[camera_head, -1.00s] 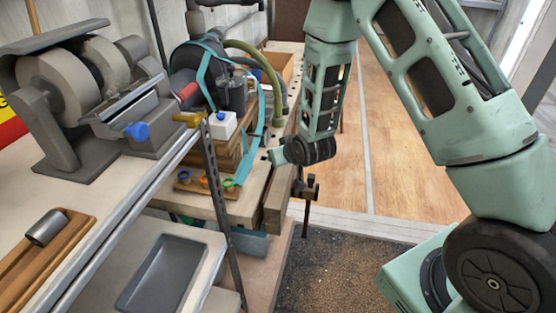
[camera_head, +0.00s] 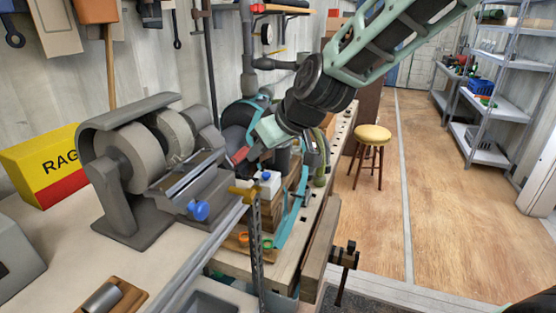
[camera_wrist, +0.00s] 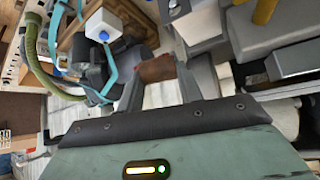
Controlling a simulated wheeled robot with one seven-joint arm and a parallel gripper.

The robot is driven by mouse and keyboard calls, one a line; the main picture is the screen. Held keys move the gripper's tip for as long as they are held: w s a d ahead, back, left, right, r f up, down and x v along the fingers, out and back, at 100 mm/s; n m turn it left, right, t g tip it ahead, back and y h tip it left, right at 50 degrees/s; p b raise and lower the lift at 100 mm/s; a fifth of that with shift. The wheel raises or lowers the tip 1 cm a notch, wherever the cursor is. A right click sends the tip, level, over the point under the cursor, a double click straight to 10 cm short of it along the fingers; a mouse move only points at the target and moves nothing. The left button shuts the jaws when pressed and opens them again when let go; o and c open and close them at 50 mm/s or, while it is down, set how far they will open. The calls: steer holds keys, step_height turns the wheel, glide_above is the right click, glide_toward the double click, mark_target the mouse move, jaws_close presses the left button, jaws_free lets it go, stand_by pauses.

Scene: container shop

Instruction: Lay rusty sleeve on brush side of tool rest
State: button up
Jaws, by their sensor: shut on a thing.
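The grey bench machine has two wheels, a left wheel (camera_head: 122,160) and a right wheel (camera_head: 172,136). Its tool rest (camera_head: 186,174) is a sloped metal plate in front of them. I cannot tell for sure which wheel is the brush. My gripper (camera_head: 250,150) is just right of the machine, pointing left and down. In the wrist view the rusty sleeve (camera_wrist: 156,68), a brown cylinder, is held between my gripper's two fingers (camera_wrist: 157,85). The sleeve is clear of the tool rest.
A white box with a blue cap (camera_head: 267,184), a green hose (camera_head: 320,165) and blue straps crowd the bench below my gripper. A blue knob (camera_head: 199,210) and a yellow fitting (camera_head: 243,194) stand near the rest. A steel cylinder (camera_head: 102,298) lies on a wooden tray at front left.

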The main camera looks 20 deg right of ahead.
mark_target(192, 156)
steer(key=s+a+r+n+g+y+p, duration=0.1)
steer(key=s+a+r+n, duration=0.15)
steer(key=s+r, duration=0.3)
steer(key=s+a+r+n+g+y, duration=0.1)
steer(key=s+a+r+n, duration=0.1)
steer(key=s+a+r, duration=0.3)
steer(key=w+a, duration=0.1)
steer(key=w+a+f+p, duration=0.1)
steer(key=w+a+p, duration=0.1)
steer(key=w, duration=0.1)
steer(key=shift+a+f, duration=0.1)
steer(key=shift+f, duration=0.2)
steer(key=shift+w+a+f+b, duration=0.15)
steer(key=shift+f+b, duration=0.3)
steer(key=shift+f, duration=0.05)
steer(key=shift+w+a+f+b, duration=0.15)
steer(key=shift+f+b, duration=0.25)
steer(key=shift+f, duration=0.1)
steer(key=shift+b+x, duration=0.45)
steer(key=shift+x, duration=0.35)
steer(key=o, duration=1.1)
